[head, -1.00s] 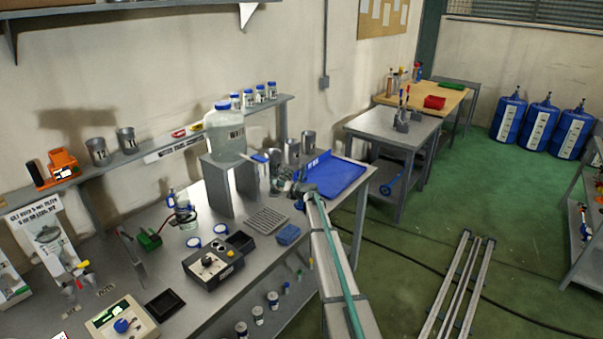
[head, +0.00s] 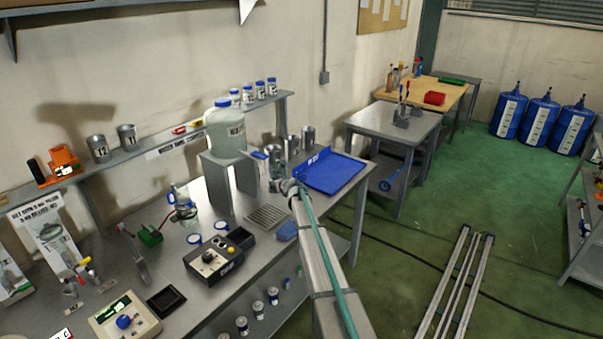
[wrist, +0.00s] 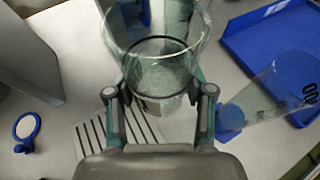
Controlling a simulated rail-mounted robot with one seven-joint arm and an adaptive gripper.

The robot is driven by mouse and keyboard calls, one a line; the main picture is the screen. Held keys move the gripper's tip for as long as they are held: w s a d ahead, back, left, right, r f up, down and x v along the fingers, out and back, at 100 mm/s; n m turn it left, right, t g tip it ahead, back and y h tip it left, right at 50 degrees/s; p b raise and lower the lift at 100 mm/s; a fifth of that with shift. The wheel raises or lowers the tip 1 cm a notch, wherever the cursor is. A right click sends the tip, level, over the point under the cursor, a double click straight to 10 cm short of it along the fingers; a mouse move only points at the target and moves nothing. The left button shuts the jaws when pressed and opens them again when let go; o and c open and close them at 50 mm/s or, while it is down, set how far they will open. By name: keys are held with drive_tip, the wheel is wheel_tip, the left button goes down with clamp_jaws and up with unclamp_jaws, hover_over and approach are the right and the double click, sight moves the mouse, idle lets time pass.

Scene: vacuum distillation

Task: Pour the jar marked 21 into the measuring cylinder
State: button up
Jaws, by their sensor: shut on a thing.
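My gripper (wrist: 160,95) is shut on a clear glass jar (wrist: 157,70), with one finger at each side of it. In the wrist view I look down through its wide open mouth, and a pale grey content shows low inside. No number is readable on it. The measuring cylinder (wrist: 268,88), clear with a blue foot and a printed 100, stands to the right of the jar, apart from it. In the head view my gripper (head: 284,184) is over the bench, left of the blue tray; the held jar is hard to make out and I cannot pick out the cylinder.
The blue tray (head: 332,173) lies at the bench's right end. Metal cans (head: 308,136) stand behind. A large blue-capped container (head: 225,130) sits on a raised stand to the left. A slotted grey plate (head: 267,216) and a control box (head: 211,260) lie nearer.

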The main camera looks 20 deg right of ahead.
sight(275, 167)
drive_tip(key=shift+r, duration=3.6)
drive_tip(key=s+d+r, duration=0.1)
drive_tip(key=s+d, duration=0.3)
drive_tip(key=s, duration=0.3)
drive_tip(key=s+d+r+b, duration=0.1)
drive_tip(key=s+d, duration=0.3)
drive_tip(key=s, duration=0.3)
drive_tip(key=shift+a, duration=0.1)
drive_tip(key=s+a+f+n+g+y+b, duration=0.2)
drive_tip(key=s+a+f+n+y+b, duration=0.1)
drive_tip(key=s+a, duration=0.6)
drive_tip(key=s+a+f+n+g+y+b, duration=0.2)
drive_tip(key=s+a, duration=0.7)
drive_tip(key=s, duration=0.5)
drive_tip(key=s+a+f+n+g+y+b, duration=0.1)
drive_tip(key=s+a+f+n+y+b, duration=0.3)
drive_tip(key=s+a+f, duration=0.3)
drive_tip(key=s+a+n+y, duration=0.1)
drive_tip(key=s+a, duration=0.1)
drive_tip(key=s, duration=0.2)
drive_tip(key=shift+s+f+n+g+y, duration=0.2)
drive_tip(key=shift+n+g+y, duration=0.1)
drive_tip(key=shift+g+y, duration=0.1)
